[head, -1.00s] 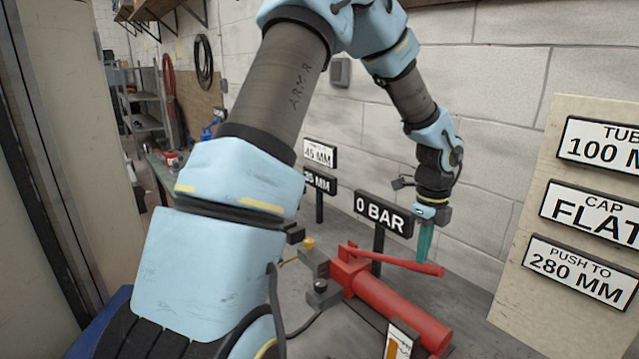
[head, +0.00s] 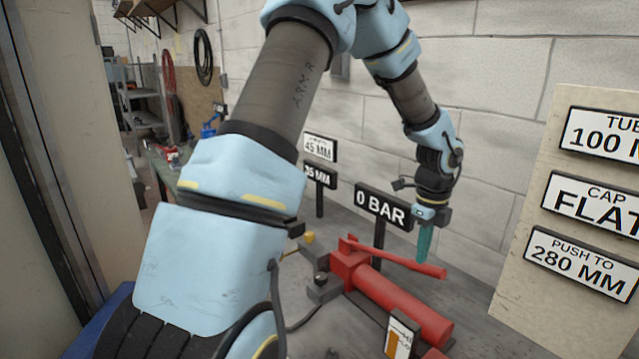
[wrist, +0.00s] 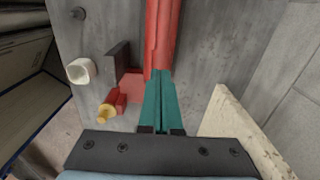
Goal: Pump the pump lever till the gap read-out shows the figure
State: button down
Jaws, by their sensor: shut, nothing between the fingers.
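The pump is a red cylinder (head: 405,302) lying on the grey bench in the head view. Its red pump lever (head: 405,259) is a bar slanting down to the right above the cylinder. My gripper (head: 424,257) has teal fingers, shut and empty, pointing down at the lever near its outer end. I cannot tell whether they touch it. In the wrist view the shut fingers (wrist: 163,105) lie over red pump parts (wrist: 162,40). Small signs at the back read "45 MM" (head: 320,148) and, partly blurred, "35 MM" (head: 320,175). A pressure sign reads "0 BAR" (head: 383,207).
A yellow knob (wrist: 107,112) and a white round part (wrist: 82,70) show beside the pump. The block wall stands close behind.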

notch_tip(320, 180, down, 6)
jog(key=b, duration=0.3)
notch_tip(320, 180, up, 8)
jog(key=p, duration=0.7)
jog(key=shift+r+p, duration=0.2)
jog(key=shift+p, duration=0.2)
jog(key=shift+f, duration=0.1)
notch_tip(320, 180, down, 8)
jog(key=b, duration=0.5)
jog(key=shift+f, duration=0.25)
notch_tip(320, 180, up, 9)
jog(key=p, duration=0.7)
jog(key=shift+s+f, duration=0.1)
jog(key=shift+f, duration=0.35)
